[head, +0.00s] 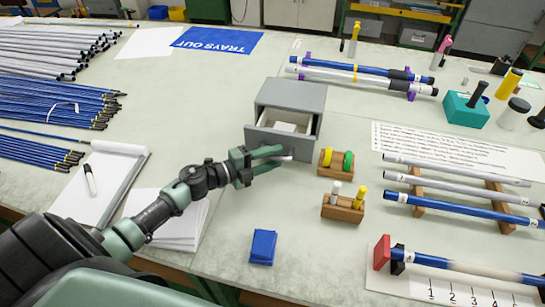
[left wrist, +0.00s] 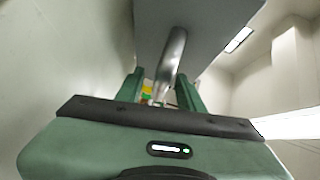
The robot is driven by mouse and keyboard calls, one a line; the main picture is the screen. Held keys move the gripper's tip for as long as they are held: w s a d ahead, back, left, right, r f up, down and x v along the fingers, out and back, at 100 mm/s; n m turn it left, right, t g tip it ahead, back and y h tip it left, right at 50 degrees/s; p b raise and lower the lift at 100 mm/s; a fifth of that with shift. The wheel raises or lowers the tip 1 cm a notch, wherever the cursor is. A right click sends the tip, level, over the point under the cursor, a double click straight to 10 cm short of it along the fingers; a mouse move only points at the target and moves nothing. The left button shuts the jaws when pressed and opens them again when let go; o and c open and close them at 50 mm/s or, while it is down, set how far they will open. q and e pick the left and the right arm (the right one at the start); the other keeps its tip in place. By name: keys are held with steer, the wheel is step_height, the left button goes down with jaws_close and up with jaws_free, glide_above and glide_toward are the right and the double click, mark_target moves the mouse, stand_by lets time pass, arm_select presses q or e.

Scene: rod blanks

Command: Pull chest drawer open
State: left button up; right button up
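The grey chest (head: 291,96) stands on the table in the middle of the head view. Its drawer (head: 268,138) is partly open, with something white (head: 286,127) inside. My left gripper (head: 282,156) is at the drawer front, its green fingers apart on either side of the handle. In the left wrist view the silver handle (left wrist: 171,62) comes down between the fingertips (left wrist: 160,88) from the grey drawer front (left wrist: 205,25). A gap shows between the fingers, so they look open around the handle. My right gripper is not in view.
Two small wooden blocks, one with green and yellow pieces (head: 325,171) and one with white and yellow pegs (head: 343,212), stand close right of the drawer. A blue pad (head: 262,247) lies in front. A notepad (head: 101,184) lies left. Rods lie on both sides.

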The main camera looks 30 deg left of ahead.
arm_select(q)
steer(key=shift+s+a, duration=0.2)
steer(key=shift+s, duration=0.15)
steer(key=b+v, duration=0.1)
steer(key=v, duration=0.6)
steer(key=shift+r, duration=0.1)
